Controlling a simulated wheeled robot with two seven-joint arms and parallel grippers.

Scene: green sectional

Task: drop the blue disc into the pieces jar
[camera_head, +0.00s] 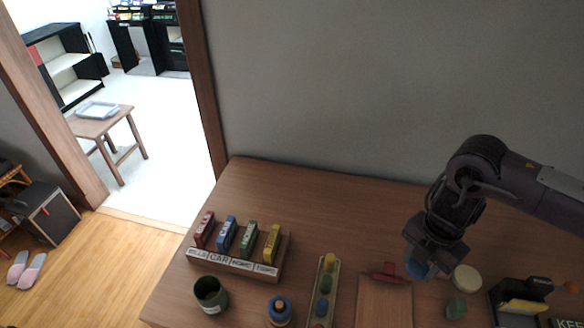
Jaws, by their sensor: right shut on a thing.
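My right gripper (432,262) hangs above the right part of the wooden table. It is shut on the blue disc (417,269), which shows below its fingers, partly hidden by them. A dark green open jar (210,295) with a pale label stands at the table's front left, far to the left of the gripper. Its label is too small to read, so I cannot tell for sure that it is the pieces jar. My left gripper is not in view.
On the table (330,215) are a rack (236,264) of coloured labelled blocks, a blue-and-yellow round thing (280,311), a narrow tray (334,291) of coloured pieces, a red-clipped board (384,303), a cream round thing (467,279) and a black holder (516,292). The table's back is clear.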

